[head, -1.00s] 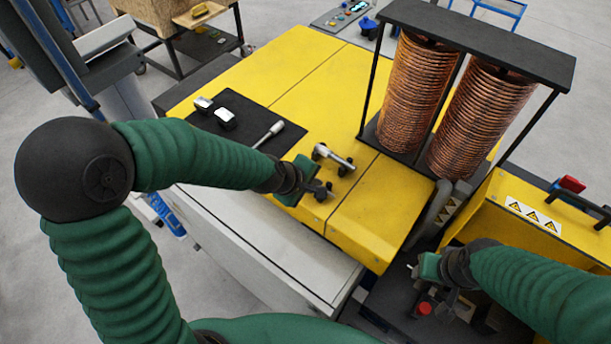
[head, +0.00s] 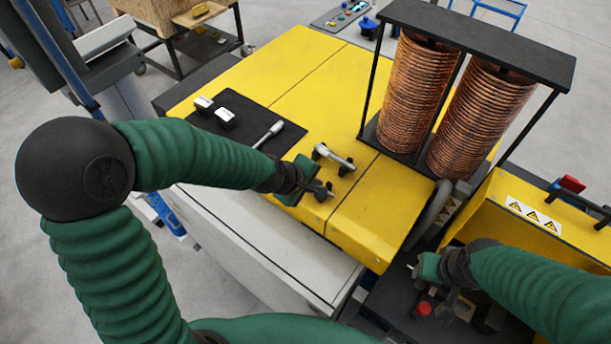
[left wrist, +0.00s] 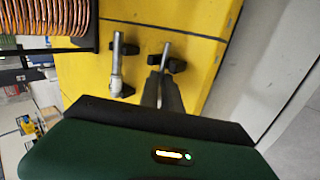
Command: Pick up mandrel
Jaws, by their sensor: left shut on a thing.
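The mandrel, a thin grey metal rod (left wrist: 166,52), lies across small black holders on the yellow machine top. My left gripper (left wrist: 163,88) is shut on its near end. In the head view my left gripper (head: 318,188) is low over the front edge of the yellow top, and its fingers partly hide the rod. The rod appears to be still at its holder; I cannot tell whether it is lifted. My right gripper (head: 440,285) is over the dark machine part at lower right; its fingers are not clear enough to read.
A second silver rod (head: 337,158) on black holders lies close beside my left gripper. A black mat (head: 245,110) holds a silver-handled tool (head: 268,134) and white-topped pieces. Copper coils (head: 415,90) stand in a black rack (head: 480,40) at right. Yellow surface behind is clear.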

